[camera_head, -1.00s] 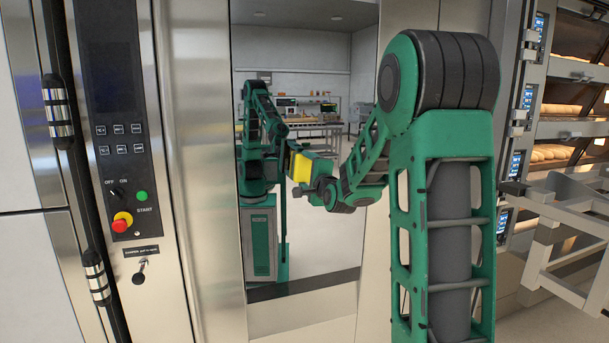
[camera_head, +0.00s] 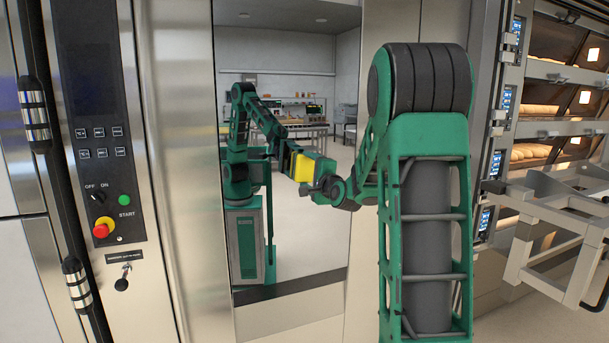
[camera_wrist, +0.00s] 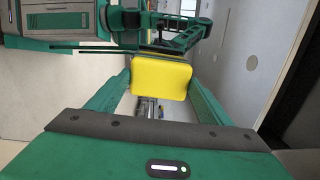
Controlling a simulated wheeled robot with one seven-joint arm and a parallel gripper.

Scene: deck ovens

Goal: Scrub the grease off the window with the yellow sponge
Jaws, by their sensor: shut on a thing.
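The window (camera_head: 305,248) is a tall, mirror-like pane in the steel front ahead of me, reflecting my body and the room. I make out no grease marks on it. My gripper (camera_head: 311,173) is in front of the pane, shut on the yellow sponge (camera_head: 303,167). A second yellow patch just left of the sponge appears to be its reflection. The gap between sponge and glass looks small; I cannot tell whether they touch. In the wrist view the sponge (camera_wrist: 160,77) sits between both fingers, its broad face towards the camera.
Left of the window is a control panel (camera_head: 96,130) with a red stop knob (camera_head: 104,227) and a green start button (camera_head: 124,200). At right stand deck ovens with bread (camera_head: 530,151) and a grey rack frame (camera_head: 560,220) jutting out.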

